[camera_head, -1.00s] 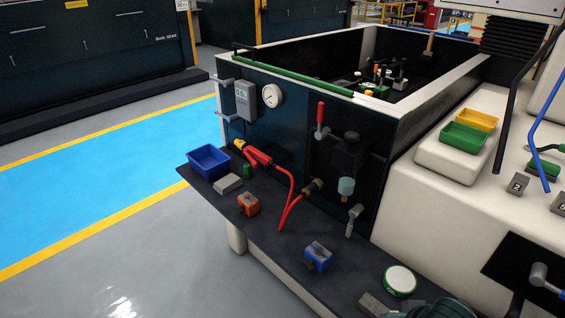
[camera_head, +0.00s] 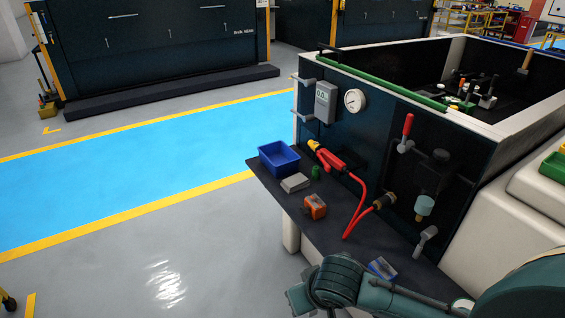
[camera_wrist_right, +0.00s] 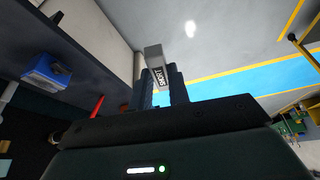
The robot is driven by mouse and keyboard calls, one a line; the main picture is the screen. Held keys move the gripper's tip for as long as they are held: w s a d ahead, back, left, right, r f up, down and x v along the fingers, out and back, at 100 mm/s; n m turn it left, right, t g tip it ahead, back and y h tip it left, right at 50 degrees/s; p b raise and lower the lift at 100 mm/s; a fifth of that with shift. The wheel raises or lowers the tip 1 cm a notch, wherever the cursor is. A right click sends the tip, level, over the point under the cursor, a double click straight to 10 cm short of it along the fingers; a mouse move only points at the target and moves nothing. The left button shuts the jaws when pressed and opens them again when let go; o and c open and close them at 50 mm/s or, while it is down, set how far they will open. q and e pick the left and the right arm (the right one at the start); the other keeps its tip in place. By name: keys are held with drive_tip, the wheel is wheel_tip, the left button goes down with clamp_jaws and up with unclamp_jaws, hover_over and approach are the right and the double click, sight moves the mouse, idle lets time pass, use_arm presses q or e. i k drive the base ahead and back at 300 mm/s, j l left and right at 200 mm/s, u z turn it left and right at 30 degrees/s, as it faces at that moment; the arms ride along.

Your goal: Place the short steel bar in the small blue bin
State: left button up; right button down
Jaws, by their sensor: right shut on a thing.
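The short steel bar (camera_wrist_right: 154,58) is a grey block marked "SHORT" in the right wrist view. My right gripper (camera_wrist_right: 162,88) is shut on it, and the bar sticks out past the fingertips. In the head view my right gripper (camera_head: 300,297) is at the bottom, by the bench's front edge, partly hidden by my own wrist. The small blue bin (camera_head: 283,166) stands at the far left end of the dark bench, well apart from the gripper. Its inside looks empty from here. My left gripper is not in view.
On the dark bench (camera_head: 325,235) are a grey block (camera_head: 295,183) just in front of the bin, a small green item (camera_head: 315,173), an orange block (camera_head: 315,207) and a blue block (camera_head: 382,268). A red-handled tool with cable (camera_head: 345,165) lies right of the bin.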

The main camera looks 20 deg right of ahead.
sight(279, 159)
drive_tip(key=i+u, duration=0.25)
drive_tip(key=i, duration=3.85)
drive_tip(key=i+z, duration=0.2)
drive_tip(key=z, duration=0.15)
drive_tip(key=i+z, duration=0.15)
drive_tip(key=z, duration=0.2)
drive_tip(key=i+j+z, duration=0.15)
drive_tip(key=z, duration=0.2)
drive_tip(key=l+z, duration=0.1)
drive_tip(key=z, duration=2.9)
drive_tip(key=i+z, duration=0.2)
drive_tip(key=i, duration=0.75)
